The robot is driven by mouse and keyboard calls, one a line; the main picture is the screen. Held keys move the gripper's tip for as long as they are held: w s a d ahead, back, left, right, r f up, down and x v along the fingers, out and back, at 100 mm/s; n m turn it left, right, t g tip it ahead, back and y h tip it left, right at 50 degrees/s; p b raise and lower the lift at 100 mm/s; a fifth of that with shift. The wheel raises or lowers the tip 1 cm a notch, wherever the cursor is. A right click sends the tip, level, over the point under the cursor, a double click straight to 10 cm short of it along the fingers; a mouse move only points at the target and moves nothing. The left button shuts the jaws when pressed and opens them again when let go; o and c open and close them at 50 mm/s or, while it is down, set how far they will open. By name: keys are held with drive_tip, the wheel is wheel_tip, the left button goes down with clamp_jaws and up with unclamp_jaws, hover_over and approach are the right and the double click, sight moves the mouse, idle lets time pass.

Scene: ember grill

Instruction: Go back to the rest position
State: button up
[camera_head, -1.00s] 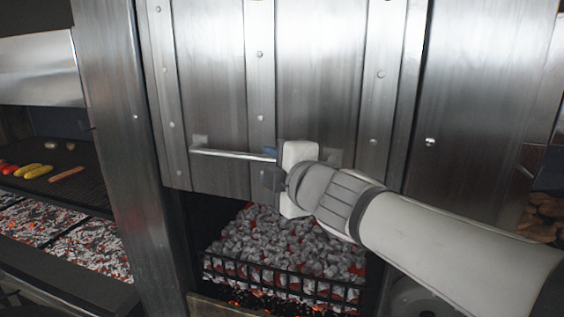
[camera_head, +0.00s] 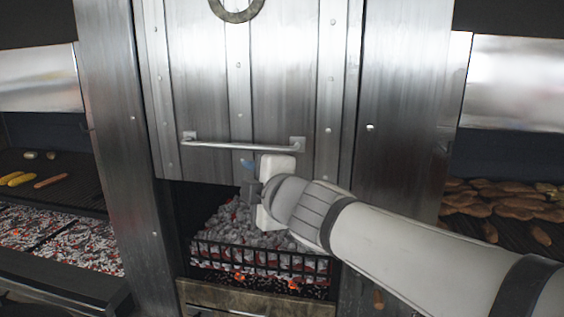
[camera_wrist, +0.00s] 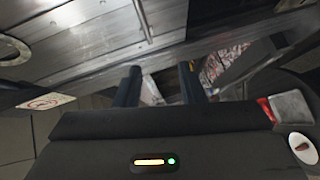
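My gripper (camera_head: 250,178) is in front of the metal shutter (camera_head: 205,100), just below its horizontal bar handle (camera_head: 235,147). In the wrist view its two dark fingers (camera_wrist: 160,85) stand apart with nothing held between them. The handle runs free along its length and looks apart from the gripper in the head view. The shutter is partly raised, with glowing coals (camera_head: 255,235) showing in the opening below it. My forearm hides the lower right of the opening.
A black wire basket front (camera_head: 260,260) holds the coals. Grills flank the shutter: sausages (camera_head: 20,179) on the left grate, meat pieces (camera_head: 500,205) on the right. Steel posts (camera_head: 115,150) frame the opening.

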drive_tip(key=s+d+f+m+g+h+b, duration=0.3)
drive_tip(key=d+f+m+h, duration=0.5)
drive_tip(key=d+f+m, duration=0.6)
drive_tip(key=s+d+f+m+g+b, duration=0.2)
drive_tip(key=s+d+f+m+g, duration=0.1)
drive_tip(key=s+f, duration=0.3)
drive_tip(key=s+d+f+m+g+b, duration=0.2)
drive_tip(key=s+f, duration=0.5)
drive_tip(key=f, duration=0.4)
drive_tip(key=d+m+g, duration=0.1)
drive_tip(key=m+g, duration=0.1)
drive_tip(key=m, duration=0.1)
drive_tip(key=shift+d, duration=0.25)
